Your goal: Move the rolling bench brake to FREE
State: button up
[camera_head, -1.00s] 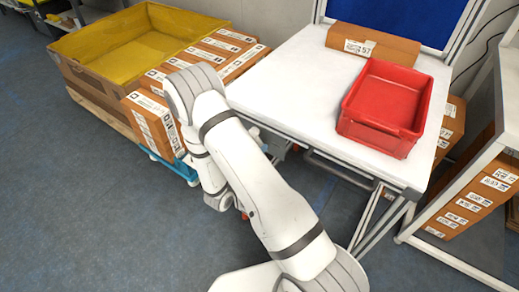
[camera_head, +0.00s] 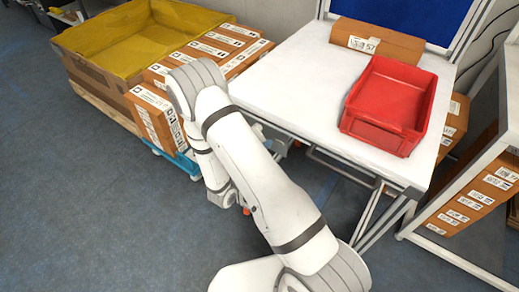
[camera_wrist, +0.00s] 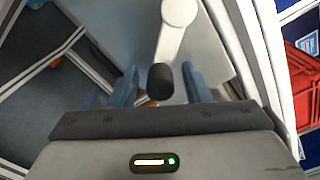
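The rolling bench (camera_head: 290,85) has a white top on a grey metal frame and stands right of my arm in the head view. In the wrist view a black knob (camera_wrist: 160,82) sits on the end of a pale lever (camera_wrist: 177,32), which looks like the brake handle; no FREE marking can be read. My gripper (camera_wrist: 160,86) is open, with one blue-grey finger on each side of the knob and visible gaps beside it. In the head view my own arm hides the gripper and the lever.
A red bin (camera_head: 388,105) and a cardboard box (camera_head: 376,42) stand on the bench top. Labelled boxes (camera_head: 157,112) and a large yellow-lined crate (camera_head: 95,65) stand at the left. A shelf frame (camera_head: 455,190) is close on the right. Bare floor lies at front left.

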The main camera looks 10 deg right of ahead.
jog(key=b+v, duration=0.1)
jog(key=v, duration=0.6)
jog(key=shift+s+a, duration=0.25)
jog(key=shift+a, duration=0.05)
jog(key=shift+r, duration=0.1)
dwell(0.4)
jog(key=s+d+r+m+g+y, duration=0.1)
jog(key=s+d+r+m+g, duration=0.5)
jog(key=m, duration=0.5)
jog(key=s+d+r+m+g+y, duration=0.2)
jog(key=s+d+r+m+g, duration=0.25)
jog(key=r+m+g, duration=0.5)
jog(key=s+a+r+m+t+y, duration=0.5)
jog(key=r+m+y, duration=0.3)
jog(key=m, duration=0.9)
jog(key=s+t+y, duration=0.1)
jog(key=y, duration=0.1)
jog(key=shift+a+r+y, duration=0.2)
jog(key=shift+r+y, duration=0.1)
